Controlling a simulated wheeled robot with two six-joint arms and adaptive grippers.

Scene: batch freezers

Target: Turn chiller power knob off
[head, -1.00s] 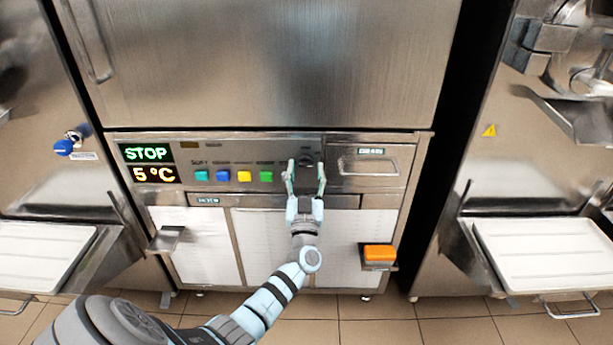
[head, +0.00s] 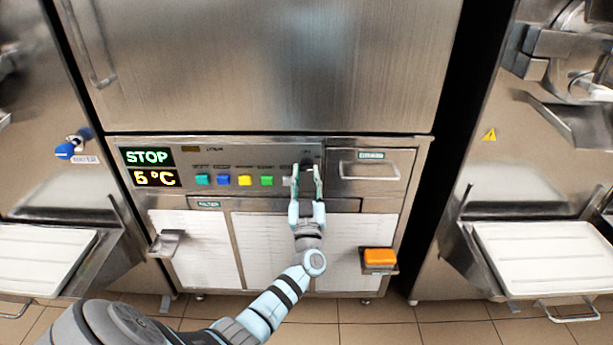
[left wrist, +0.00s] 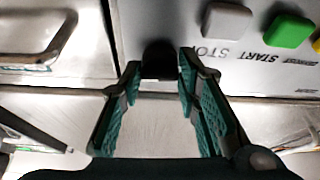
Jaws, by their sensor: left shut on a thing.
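The chiller's control panel (head: 225,160) runs across the front of the middle machine. Its display (head: 148,157) reads STOP, with a yellow temperature of about 5 °C below. The dark power knob (left wrist: 158,55) is at the panel's right end. My left gripper (head: 306,172) reaches up to it from below, with a finger on each side. In the left wrist view the gripper (left wrist: 160,70) is closed on the knob, and the fingertips cover its sides. The knob's exact angle and markings are hard to make out. My right gripper is not in view.
A grey stop button (left wrist: 226,20) and a green start button (left wrist: 289,31) sit close beside the knob. A recessed drawer handle (head: 370,170) is just right of it. An orange block (head: 380,256) sits lower right. White trays (head: 545,258) project from the neighbouring machines.

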